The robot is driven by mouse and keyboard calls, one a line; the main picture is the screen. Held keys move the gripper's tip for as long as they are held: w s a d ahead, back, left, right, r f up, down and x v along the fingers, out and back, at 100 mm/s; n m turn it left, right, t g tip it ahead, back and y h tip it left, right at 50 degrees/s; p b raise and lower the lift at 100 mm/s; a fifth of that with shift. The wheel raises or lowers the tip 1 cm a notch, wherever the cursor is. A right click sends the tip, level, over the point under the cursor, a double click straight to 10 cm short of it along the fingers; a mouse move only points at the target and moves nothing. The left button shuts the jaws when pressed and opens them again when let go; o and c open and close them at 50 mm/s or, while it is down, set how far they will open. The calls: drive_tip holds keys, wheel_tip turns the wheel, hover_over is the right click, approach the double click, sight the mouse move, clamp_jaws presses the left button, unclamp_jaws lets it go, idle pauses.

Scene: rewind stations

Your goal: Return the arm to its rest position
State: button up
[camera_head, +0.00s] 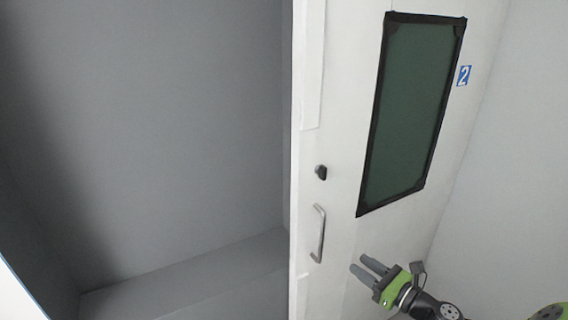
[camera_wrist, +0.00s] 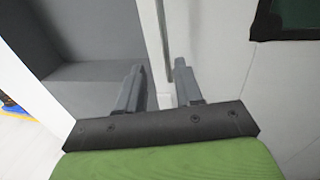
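My gripper (camera_head: 358,263) is at the lower right in the head view, in front of the white door (camera_head: 340,110). Its two grey fingers point up and left, toward the door's silver bar handle (camera_head: 320,233), with a visible space between them and the handle. In the wrist view my gripper (camera_wrist: 157,66) shows its two fingers apart with nothing held between them. The green body and dark plate of the gripper fill the bottom of that view.
An open grey recess (camera_head: 150,120) with a ledge (camera_head: 190,280) lies left of the door. The door carries a dark window (camera_head: 410,110) and a black knob (camera_head: 321,172). A plain pale wall (camera_head: 510,170) is at right.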

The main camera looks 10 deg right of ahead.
drive_tip(key=s+a+r+n+g+h, duration=0.1)
drive_tip(key=s+a+n+g, duration=0.2)
drive_tip(key=a+n+g, duration=0.5)
drive_tip(key=s+a+r+n+g+h, duration=0.1)
drive_tip(key=s+a+n+g+h, duration=0.2)
drive_tip(key=a+n, duration=0.5)
drive_tip(key=s+r+n+h, duration=0.2)
drive_tip(key=s+r+n, duration=0.4)
drive_tip(key=s, duration=0.4)
drive_tip(key=s+d+r+n+t+h, duration=0.1)
drive_tip(key=s+r+n+h, duration=0.2)
drive_tip(key=s+r+n, duration=0.3)
drive_tip(key=s+n, duration=0.1)
drive_tip(key=s, duration=0.3)
drive_tip(key=shift+d+n, duration=0.15)
drive_tip(key=shift+n, duration=0.15)
